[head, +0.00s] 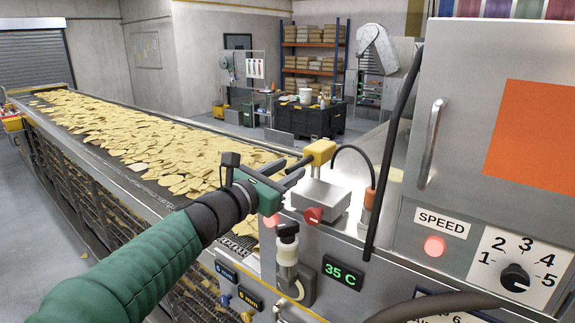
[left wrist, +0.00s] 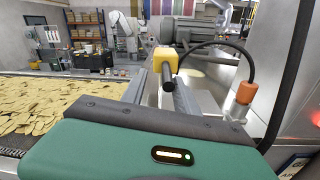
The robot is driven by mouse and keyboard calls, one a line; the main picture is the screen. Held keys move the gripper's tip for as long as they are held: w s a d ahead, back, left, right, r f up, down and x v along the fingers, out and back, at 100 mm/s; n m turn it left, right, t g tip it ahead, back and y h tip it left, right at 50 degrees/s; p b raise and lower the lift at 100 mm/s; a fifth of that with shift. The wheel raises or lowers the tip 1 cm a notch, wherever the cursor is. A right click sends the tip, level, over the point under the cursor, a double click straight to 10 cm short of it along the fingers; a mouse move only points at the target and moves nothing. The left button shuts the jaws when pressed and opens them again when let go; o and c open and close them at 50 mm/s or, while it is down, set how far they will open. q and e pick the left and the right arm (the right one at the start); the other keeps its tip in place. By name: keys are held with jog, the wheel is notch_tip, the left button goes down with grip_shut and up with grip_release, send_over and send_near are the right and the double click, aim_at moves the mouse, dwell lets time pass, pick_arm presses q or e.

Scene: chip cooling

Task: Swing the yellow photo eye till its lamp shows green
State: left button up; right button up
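The yellow photo eye (head: 320,152) sits above a small steel box at the conveyor's near end, with a black cable curving from it to an orange plug (head: 370,198). My right gripper is out of view.
The conveyor (head: 150,190) carries many chips. A red knob (head: 313,215), a white-bodied valve (head: 287,252) and a 35 C display (head: 342,273) are close below. A black upright bar (head: 395,130) and the steel cabinet (head: 460,120) stand to the right, with a glowing red button (head: 434,246).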

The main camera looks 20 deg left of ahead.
pick_arm(q)
jog(key=shift+w+d, duration=0.25)
jog(key=shift+d, duration=0.2)
jog(key=shift+s+d+r, duration=0.1)
jog(key=shift+s+d, duration=0.05)
jog(key=shift+s, duration=0.05)
jog(key=shift+s+d+r, duration=0.15)
jog(key=shift+s+d, duration=0.05)
jog(key=shift+s, duration=0.05)
jog(key=c, duration=0.4)
jog(key=shift+a, duration=0.15)
grip_shut()
jog(key=shift+w+a, duration=0.1)
jog(key=shift+a, duration=0.2)
jog(key=shift+f, duration=0.2)
jog(key=shift+d, duration=0.2)
jog(key=shift+f, duration=0.15)
